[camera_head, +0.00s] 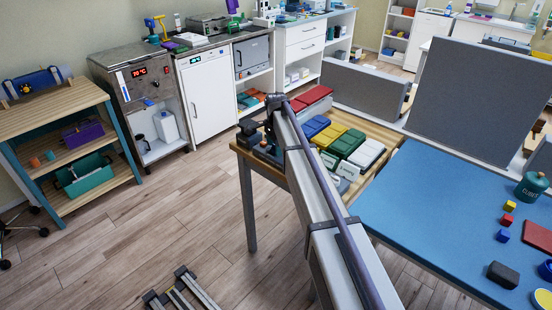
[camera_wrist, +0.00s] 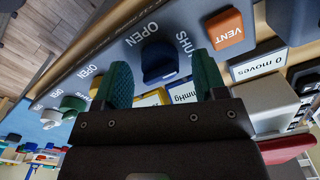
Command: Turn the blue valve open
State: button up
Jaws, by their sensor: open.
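The blue valve (camera_wrist: 158,60) is a knob on a grey panel (camera_wrist: 108,48) in the camera_wrist view, with OPEN and SHUT lettering beside it. My gripper (camera_wrist: 161,66) is open, with its two green-padded fingers apart. The blue valve shows between and just beyond the fingertips. I cannot tell whether the pads touch it. In the camera_head view my arm reaches to the wooden table (camera_head: 378,128), and I cannot make out the blue valve there.
An orange VENT block (camera_wrist: 226,28) stands close to the right finger. A green knob (camera_wrist: 72,103) and a white knob (camera_wrist: 51,117) are farther left on the panel. A "0 moves" display (camera_wrist: 258,65) is at right.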

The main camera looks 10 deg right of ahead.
jog(key=shift+f, duration=0.25)
jog(key=shift+c, duration=0.5)
jog(key=c, duration=0.8)
